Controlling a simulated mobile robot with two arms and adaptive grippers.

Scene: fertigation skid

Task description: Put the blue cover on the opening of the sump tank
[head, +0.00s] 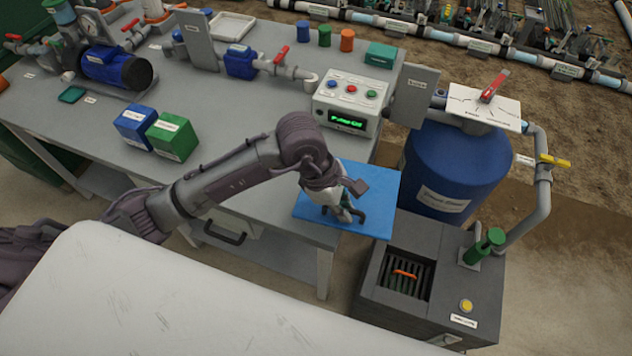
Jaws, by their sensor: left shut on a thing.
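The blue cover (374,185) is a flat square panel by the right front corner of the bench. My left gripper (343,214) is over the cover's middle, pointing down, shut on what looks like its dark handle. The gripper hides part of the handle. The sump tank (375,290) is a dark grey box on the ground to the right of the bench. Its square opening (420,268) is uncovered and shows a grate with an orange handle inside. The cover is to the upper left of the opening in the picture, apart from it. My right gripper is not in view.
A blue filter drum (450,165) with a white dial plate and red lever stands behind the tank. A grey pipe (540,200) with a yellow valve and a green-capped fitting (485,245) rise at the tank's right. A control box (348,103) sits on the bench behind the cover.

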